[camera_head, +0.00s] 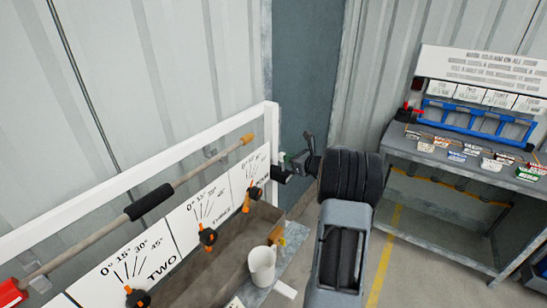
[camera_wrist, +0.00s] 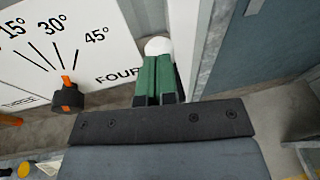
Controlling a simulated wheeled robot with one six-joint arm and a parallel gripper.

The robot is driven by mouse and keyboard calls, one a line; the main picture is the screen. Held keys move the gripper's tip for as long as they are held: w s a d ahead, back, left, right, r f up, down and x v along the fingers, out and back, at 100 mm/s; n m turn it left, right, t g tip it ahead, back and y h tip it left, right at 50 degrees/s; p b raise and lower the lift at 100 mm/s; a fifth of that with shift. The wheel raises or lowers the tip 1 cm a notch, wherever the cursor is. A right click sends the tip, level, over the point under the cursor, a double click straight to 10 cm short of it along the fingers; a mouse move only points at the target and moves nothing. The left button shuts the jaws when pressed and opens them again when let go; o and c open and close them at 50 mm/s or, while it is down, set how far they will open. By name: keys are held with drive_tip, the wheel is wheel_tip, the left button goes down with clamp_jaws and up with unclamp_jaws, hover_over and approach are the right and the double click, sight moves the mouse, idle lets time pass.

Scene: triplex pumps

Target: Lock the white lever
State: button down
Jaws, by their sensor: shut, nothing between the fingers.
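A white rounded knob (camera_wrist: 158,46) shows just beyond my fingertips in the wrist view. It may be the end of the white lever, but its shaft is hidden behind my fingers. My gripper (camera_wrist: 158,62) has green fingers closed together with nothing between them. Its tips overlap the knob in the picture; I cannot tell whether they touch it. In the head view my gripper (camera_head: 286,168) is at the right end of the panel frame, beside the FOUR dial. No lever can be made out clearly there.
The FOUR dial has a black knob with an orange pointer (camera_wrist: 67,95). More dials line the panel to the left. A white mug (camera_head: 262,266) stands on the ledge. A white frame rail (camera_head: 130,180) and a long wooden handle (camera_head: 185,178) run above. A grey workbench (camera_head: 440,165) stands at right.

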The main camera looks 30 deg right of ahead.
drive_tip(key=shift+w+r+g, duration=0.15)
drive_tip(key=shift+w+g, duration=0.2)
drive_tip(key=shift+g, duration=0.05)
drive_tip(key=shift+w+a, duration=0.3)
drive_tip(key=shift+w, duration=0.1)
drive_tip(key=shift+r, duration=0.1)
drive_tip(key=shift+s+r+p, duration=0.2)
drive_tip(key=shift+s+p, duration=0.1)
drive_tip(key=shift+s, duration=0.05)
drive_tip(key=r+b+v, duration=0.1)
drive_tip(key=v, duration=1.2)
drive_tip(key=shift+b, duration=0.4)
